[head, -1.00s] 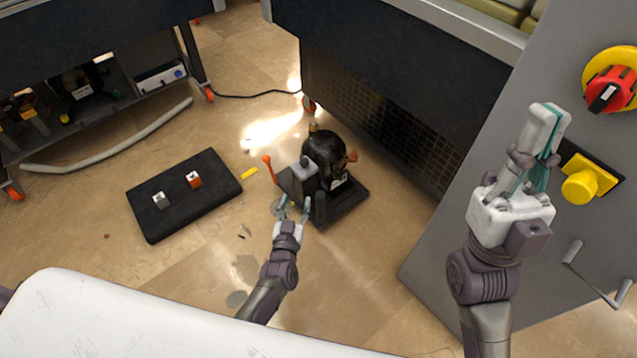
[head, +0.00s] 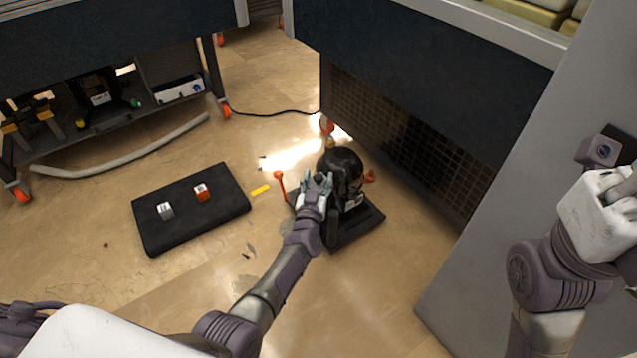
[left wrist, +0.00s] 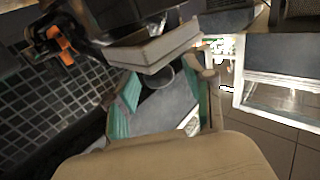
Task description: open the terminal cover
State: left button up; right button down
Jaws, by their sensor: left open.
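The black vacuum pump (head: 343,165) stands on a dark base plate on the floor, with orange parts on both sides. My left gripper (head: 318,182) is at the pump's near side, over the place of its grey terminal box, and hides most of that box. In the left wrist view my open left gripper (left wrist: 165,80) has its teal-padded fingers apart. A light grey slab (left wrist: 155,48), seemingly the terminal cover, lies just beyond the fingertips; contact cannot be told. My right gripper (head: 618,195) is at the right edge, partly cut off, its fingers unclear.
A dark bench with a mesh panel (head: 410,140) stands behind; a grey cabinet (head: 510,210) stands right.

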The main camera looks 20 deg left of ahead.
pick_arm(q)
jog(key=shift+w, duration=0.5)
